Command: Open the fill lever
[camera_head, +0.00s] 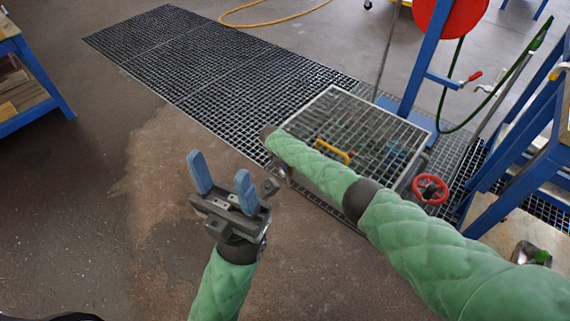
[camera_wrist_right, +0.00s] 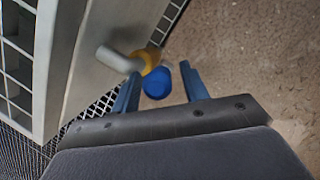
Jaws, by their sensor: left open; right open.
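In the right wrist view, a blue rounded end (camera_wrist_right: 157,83) sits beside a yellow part (camera_wrist_right: 150,58) on a grey metal stub (camera_wrist_right: 118,61). They look like a lever with its grip, but I cannot tell for certain that it is the fill lever. My right gripper (camera_wrist_right: 161,76) is open, with its blue fingers on either side of the blue end; I cannot tell whether they touch it. In the head view, my right arm hides this spot. A yellow handle (camera_head: 333,152) shows at the grated frame. My left gripper (camera_head: 222,180) is open and empty above the floor.
A grated metal frame (camera_head: 372,112) stands on the floor grating (camera_head: 220,68). A red handwheel (camera_head: 430,189) is at its right. A red hose reel (camera_head: 452,14) on a blue post stands behind. A blue shelf (camera_head: 40,75) is far left. The floor at left is clear.

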